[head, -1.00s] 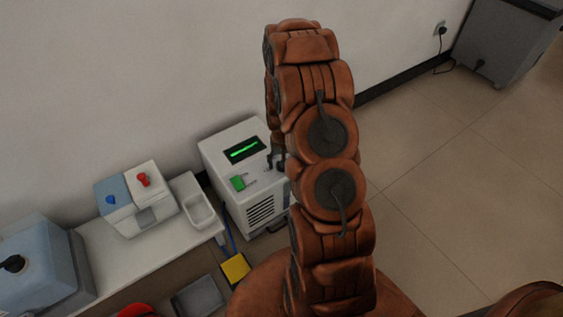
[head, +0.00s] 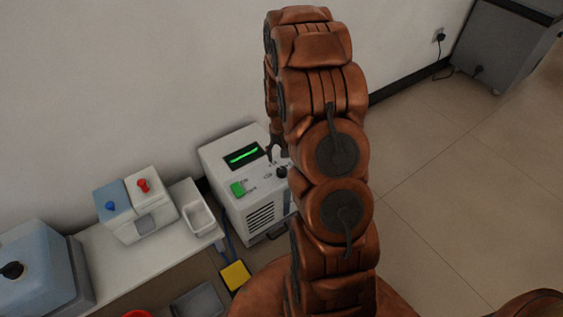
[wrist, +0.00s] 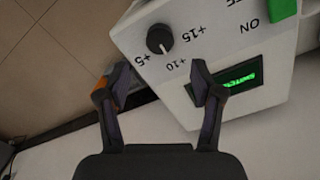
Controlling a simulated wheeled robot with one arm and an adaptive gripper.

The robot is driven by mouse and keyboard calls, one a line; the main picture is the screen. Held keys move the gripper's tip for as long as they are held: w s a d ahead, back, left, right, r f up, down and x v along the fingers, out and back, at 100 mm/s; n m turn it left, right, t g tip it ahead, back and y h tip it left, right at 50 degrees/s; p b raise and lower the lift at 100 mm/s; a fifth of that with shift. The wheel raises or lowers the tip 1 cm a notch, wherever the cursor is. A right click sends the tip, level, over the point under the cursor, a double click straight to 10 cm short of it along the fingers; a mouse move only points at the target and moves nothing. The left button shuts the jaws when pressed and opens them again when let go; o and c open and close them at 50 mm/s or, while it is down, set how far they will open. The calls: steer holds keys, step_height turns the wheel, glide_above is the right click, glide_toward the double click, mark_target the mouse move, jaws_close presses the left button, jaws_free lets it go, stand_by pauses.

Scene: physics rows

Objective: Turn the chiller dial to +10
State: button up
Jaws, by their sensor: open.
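The chiller (head: 222,158) is a white box by the wall with a lit green display (head: 244,155). Its black dial (head: 282,172) sits on the top panel, and it shows in the wrist view (wrist: 159,37) with +5, +10 and +15 printed around it. A light mark on the dial appears to face the +10 side, but its exact angle is hard to tell. My gripper (wrist: 163,84) is open and empty, its fingertips apart from the dial on the display side. In the head view my gripper (head: 277,148) is partly hidden behind my arm.
A green ON/OFF switch (head: 238,189) is on the chiller panel. A white bench (head: 125,262) to the left holds a blue and white unit (head: 133,205) and a white tray (head: 198,217). Open floor (head: 450,200) lies to the right.

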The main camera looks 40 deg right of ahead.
steer(key=shift+r, duration=2.2)
steer(key=s+a+r+n+p, duration=0.1)
steer(key=s+a+r+p, duration=0.3)
steer(key=r, duration=0.6)
steer(key=s+a+r+n+p, duration=0.1)
steer(key=s+a+r+p, duration=0.1)
steer(key=a+r+p, duration=0.55)
steer(key=s+a+r+n+p, duration=0.15)
steer(key=s+r+p, duration=0.25)
steer(key=r, duration=0.7)
steer(key=s+a+r+n+g+p, duration=0.1)
steer(key=s+a+r+p, duration=0.4)
steer(key=s+r+p, duration=0.2)
steer(key=s+a+r+n+p, duration=0.1)
steer(key=s+a+r+p, duration=0.4)
steer(key=s+r+p, duration=0.3)
steer(key=s+r, duration=0.4)
steer(key=r, duration=0.3)
steer(key=shift+r+g, duration=0.35)
steer(key=shift+g, duration=0.05)
